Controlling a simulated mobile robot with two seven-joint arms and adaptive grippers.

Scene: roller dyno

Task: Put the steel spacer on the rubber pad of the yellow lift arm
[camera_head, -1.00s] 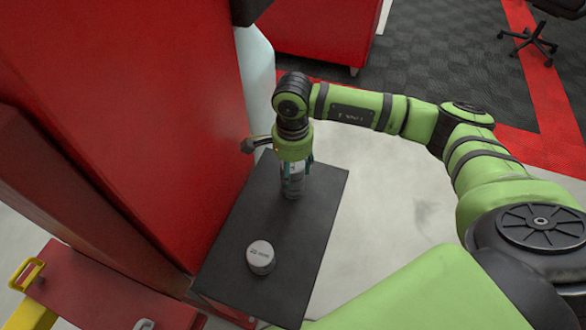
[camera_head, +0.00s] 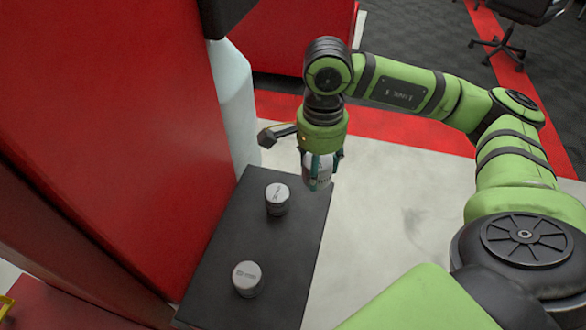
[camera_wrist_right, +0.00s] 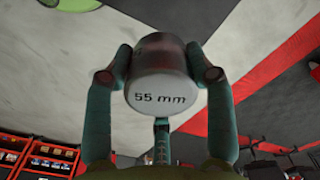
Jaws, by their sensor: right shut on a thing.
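My right gripper (camera_head: 321,157) is shut on a steel spacer (camera_head: 318,175), held up beside the far right part of the black tabletop. In the right wrist view the held spacer (camera_wrist_right: 160,88) is a short cylinder with "55 mm" on its face, and the teal fingers close around it. Two other round metal spacers stand on the tabletop: one farther back (camera_head: 277,200), one nearer (camera_head: 247,279). A small yellow piece (camera_head: 6,306) shows at the lower left edge; I cannot tell whether it belongs to the lift arm. No rubber pad is visible. My left gripper is out of view.
The black tabletop (camera_head: 285,245) has bare room around its two spacers. A tall red panel (camera_head: 110,130) rises along its left side. A pale column (camera_head: 235,110) stands behind. Open grey floor (camera_head: 390,220) lies to the right.

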